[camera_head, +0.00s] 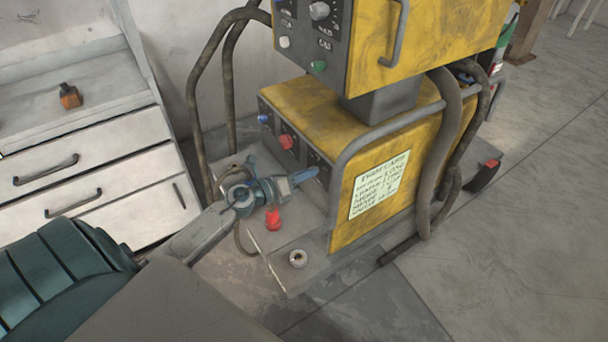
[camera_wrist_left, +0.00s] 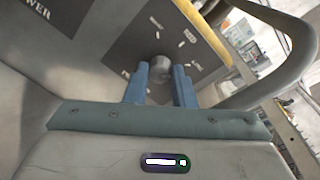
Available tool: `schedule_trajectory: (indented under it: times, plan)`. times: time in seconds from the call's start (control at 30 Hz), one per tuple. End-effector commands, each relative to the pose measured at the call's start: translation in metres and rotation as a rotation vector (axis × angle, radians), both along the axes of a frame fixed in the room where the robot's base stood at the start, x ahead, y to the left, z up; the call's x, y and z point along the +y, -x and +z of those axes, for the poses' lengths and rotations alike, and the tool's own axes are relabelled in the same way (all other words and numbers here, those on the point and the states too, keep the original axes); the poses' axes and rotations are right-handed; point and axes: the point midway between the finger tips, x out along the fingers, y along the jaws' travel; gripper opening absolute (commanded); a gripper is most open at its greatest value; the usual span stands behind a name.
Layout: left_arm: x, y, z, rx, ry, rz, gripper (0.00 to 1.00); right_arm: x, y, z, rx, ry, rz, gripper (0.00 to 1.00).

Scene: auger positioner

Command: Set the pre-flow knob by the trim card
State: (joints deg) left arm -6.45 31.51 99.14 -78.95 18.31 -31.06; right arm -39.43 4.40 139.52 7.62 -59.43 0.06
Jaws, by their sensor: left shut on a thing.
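The yellow welding machine's lower unit (camera_head: 290,97) has a dark front panel. The handwritten trim card (camera_head: 380,185) is stuck on its yellow side; its writing is too small to read surely. My left gripper (camera_head: 306,176) is at the low end of that panel. In the left wrist view its two blue fingers (camera_wrist_left: 160,88) are shut on a grey knob (camera_wrist_left: 160,66), one at each side. Pale marks and small labels surround the knob; a label starting with P is partly covered by a finger. In the head view the knob is hidden behind the fingers. My right gripper is not in view.
A blue knob (camera_head: 262,118) and a red knob (camera_head: 287,141) sit higher on the panel. A grey tube rail (camera_head: 345,160) runs beside the gripper. A red object (camera_head: 273,220) and a pale ring (camera_head: 298,258) are on the base plate. Drawers (camera_head: 90,180) stand left.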

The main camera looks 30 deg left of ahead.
Motion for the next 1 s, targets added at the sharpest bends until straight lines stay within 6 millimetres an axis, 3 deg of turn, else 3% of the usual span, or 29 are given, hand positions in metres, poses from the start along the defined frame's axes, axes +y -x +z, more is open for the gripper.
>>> schedule_trajectory:
  times: [0.73, 0.77, 0.83, 0.87, 1.0]
  plan:
    - [-0.0004, 0.0012, -0.0025, -0.029, -0.082, -0.001, 0.00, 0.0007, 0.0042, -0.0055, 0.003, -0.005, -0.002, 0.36]
    - [-0.0004, 0.0012, -0.0025, -0.029, -0.081, -0.001, 0.26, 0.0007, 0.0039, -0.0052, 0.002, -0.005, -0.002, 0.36]
    - [-0.0004, 0.0011, -0.0023, -0.030, -0.082, -0.001, 0.40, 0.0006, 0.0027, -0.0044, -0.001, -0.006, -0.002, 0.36]
    - [-0.0004, 0.0010, -0.0021, -0.030, -0.082, -0.001, 0.44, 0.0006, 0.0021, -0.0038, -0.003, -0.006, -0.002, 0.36]
    - [-0.0003, 0.0007, -0.0014, -0.031, -0.081, -0.001, 0.44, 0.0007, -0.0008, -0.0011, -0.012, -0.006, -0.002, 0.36]
